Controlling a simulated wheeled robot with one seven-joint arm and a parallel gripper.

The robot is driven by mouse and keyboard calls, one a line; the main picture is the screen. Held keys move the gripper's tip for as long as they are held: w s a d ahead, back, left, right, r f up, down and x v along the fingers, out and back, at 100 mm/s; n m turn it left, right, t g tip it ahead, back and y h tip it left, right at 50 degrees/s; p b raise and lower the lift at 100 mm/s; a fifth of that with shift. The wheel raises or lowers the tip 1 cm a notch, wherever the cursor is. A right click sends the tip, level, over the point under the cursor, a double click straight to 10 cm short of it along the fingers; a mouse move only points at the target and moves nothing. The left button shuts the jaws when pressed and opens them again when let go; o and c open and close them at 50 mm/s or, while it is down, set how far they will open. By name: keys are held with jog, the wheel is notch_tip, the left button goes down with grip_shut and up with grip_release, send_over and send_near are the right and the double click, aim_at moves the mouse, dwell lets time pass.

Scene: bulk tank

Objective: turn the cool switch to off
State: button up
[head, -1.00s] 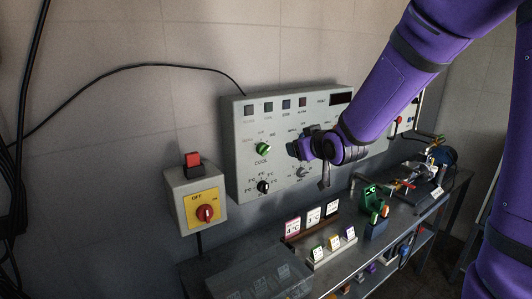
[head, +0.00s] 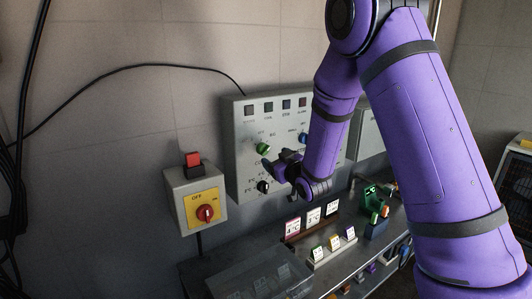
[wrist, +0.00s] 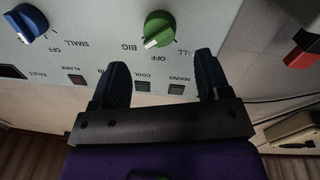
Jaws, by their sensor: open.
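The cool switch is a green knob (head: 263,148) at the left of the grey control panel (head: 238,180). In the wrist view the green knob (wrist: 158,28) has OFF, BIG and a partly cut SMALL label around it. Its white mark seems to point toward BIG. My gripper (head: 274,164) is in front of the panel, just below and right of the knob. In the wrist view my gripper (wrist: 162,68) is open and empty, with the knob centred beyond its fingertips, apart from them.
A blue knob (head: 303,137) is to the right on the panel, and a black knob (head: 263,187) is below. A red rotary switch (head: 205,213) on a yellow plate is at left. Label cards (head: 314,216) stand on the bench beneath.

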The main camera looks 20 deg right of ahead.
aim_at(266, 152)
jog(key=x, duration=0.7)
jog(key=shift+c, duration=0.2)
jog(key=c, duration=0.8)
